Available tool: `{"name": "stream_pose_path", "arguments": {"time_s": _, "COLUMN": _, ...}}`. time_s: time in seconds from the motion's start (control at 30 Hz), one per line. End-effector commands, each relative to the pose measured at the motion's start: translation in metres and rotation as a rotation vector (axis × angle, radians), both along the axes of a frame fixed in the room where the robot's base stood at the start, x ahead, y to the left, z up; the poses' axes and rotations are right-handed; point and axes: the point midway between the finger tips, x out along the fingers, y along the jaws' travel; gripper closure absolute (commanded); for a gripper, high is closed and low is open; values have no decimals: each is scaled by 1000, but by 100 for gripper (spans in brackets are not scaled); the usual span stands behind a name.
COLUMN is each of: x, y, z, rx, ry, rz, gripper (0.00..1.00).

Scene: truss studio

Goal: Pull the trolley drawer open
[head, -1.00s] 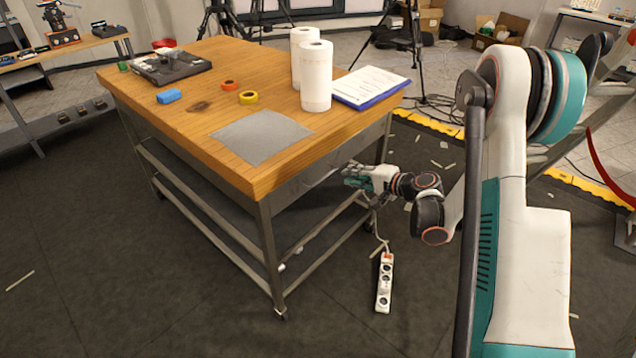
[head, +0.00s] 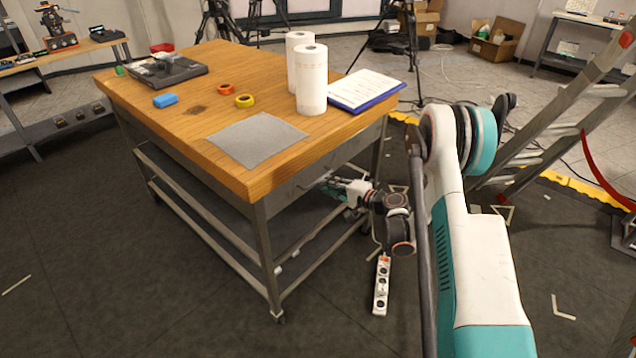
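The trolley (head: 243,180) has a thick wooden top on a grey metal frame with lower shelves. Its grey drawer front (head: 345,152) lies under the top on the right-hand side and looks flush with the frame. My gripper (head: 322,183) is at the lower part of this drawer front, close to where the handle is. The fingers are small and partly in shadow, and they cover the handle, so I cannot tell whether they touch it or are closed.
On the top are two paper rolls (head: 312,80), a clipboard (head: 365,90), a grey sheet (head: 257,140), tape rolls and a black device (head: 167,72). A power strip (head: 382,285) lies on the floor by the trolley. A ladder (head: 560,110) stands at right. The front floor is clear.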

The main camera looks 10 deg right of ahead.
Motion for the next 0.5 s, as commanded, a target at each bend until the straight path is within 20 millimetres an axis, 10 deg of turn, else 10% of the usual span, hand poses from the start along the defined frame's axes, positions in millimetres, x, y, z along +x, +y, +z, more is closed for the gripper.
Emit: {"name": "stream_pose_path", "arguments": {"time_s": 0.5, "x": 47, "y": 34, "z": -12, "rx": 0, "ry": 0, "rz": 0, "gripper": 83}}
